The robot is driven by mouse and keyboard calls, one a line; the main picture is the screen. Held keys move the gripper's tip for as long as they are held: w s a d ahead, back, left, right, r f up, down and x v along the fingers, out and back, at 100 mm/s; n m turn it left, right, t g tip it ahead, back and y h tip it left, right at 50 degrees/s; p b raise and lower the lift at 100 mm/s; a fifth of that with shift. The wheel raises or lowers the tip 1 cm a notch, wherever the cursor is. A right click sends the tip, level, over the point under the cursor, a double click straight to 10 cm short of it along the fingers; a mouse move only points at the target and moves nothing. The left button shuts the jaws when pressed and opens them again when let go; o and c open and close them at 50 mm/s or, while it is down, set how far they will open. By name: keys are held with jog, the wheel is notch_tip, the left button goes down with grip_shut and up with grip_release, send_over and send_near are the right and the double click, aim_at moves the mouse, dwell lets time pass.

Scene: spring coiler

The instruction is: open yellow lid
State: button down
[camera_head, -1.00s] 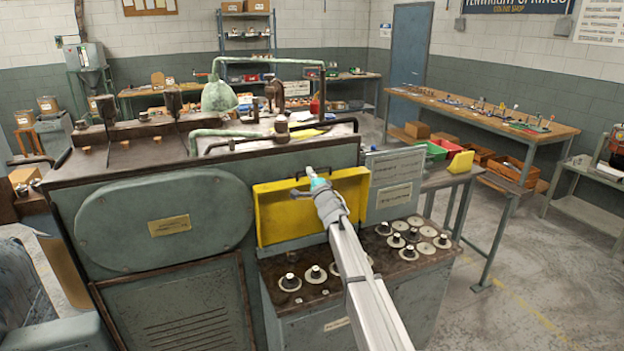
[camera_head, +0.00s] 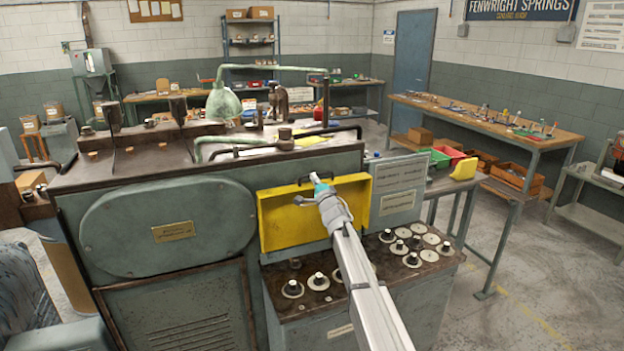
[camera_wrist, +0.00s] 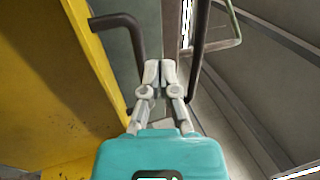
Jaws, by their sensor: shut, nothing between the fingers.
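The yellow lid (camera_head: 290,222) is on the front of the green machine, a shallow panel with raised edges. A dark handle (camera_head: 301,181) shows at its top edge. My gripper (camera_head: 316,178) is at the lid's upper edge, just right of that handle. In the wrist view, the yellow lid (camera_wrist: 50,75) fills the left side. My gripper (camera_wrist: 159,68) has its fingertips together, with nothing between them. A dark bent bar (camera_wrist: 126,22) is left of the fingertips and another dark bar (camera_wrist: 197,50) is right of them. I cannot tell whether the fingers touch either bar.
The machine's grey-green body (camera_head: 160,225) stands left of the lid. A sign plate (camera_head: 400,185) is to the right.

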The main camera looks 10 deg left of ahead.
jog(key=s+d+r+p, duration=0.2)
jog(key=s+d, duration=0.5)
jog(key=s, duration=0.2)
jog(key=shift+s+r, duration=0.35)
jog(key=shift+r, duration=0.05)
jog(key=shift+d, duration=0.1)
jog(key=s+d+f+g+h, duration=0.2)
jog(key=d+f+h, duration=0.25)
jog(key=d, duration=0.35)
jog(key=s+d+f+n+g+h, duration=0.1)
jog(key=s+d+f+h, duration=0.1)
jog(key=d+f+h, duration=0.45)
jog(key=s+d+f+g+h, duration=0.2)
jog(key=s+d+f, duration=0.1)
jog(key=d, duration=0.7)
jog(key=s+d+f+n+g, duration=0.3)
jog(key=s+g, duration=0.1)
jog(key=s, duration=0.5)
jog(key=s+d+f+n+g, duration=0.3)
jog(key=s+d+g, duration=0.1)
jog(key=s, duration=0.5)
jog(key=s+d+f+n+g, duration=0.3)
jog(key=s+f+g, duration=0.1)
jog(key=s, duration=0.5)
jog(key=shift+s+d+n, duration=0.3)
jog(key=shift+n, duration=0.1)
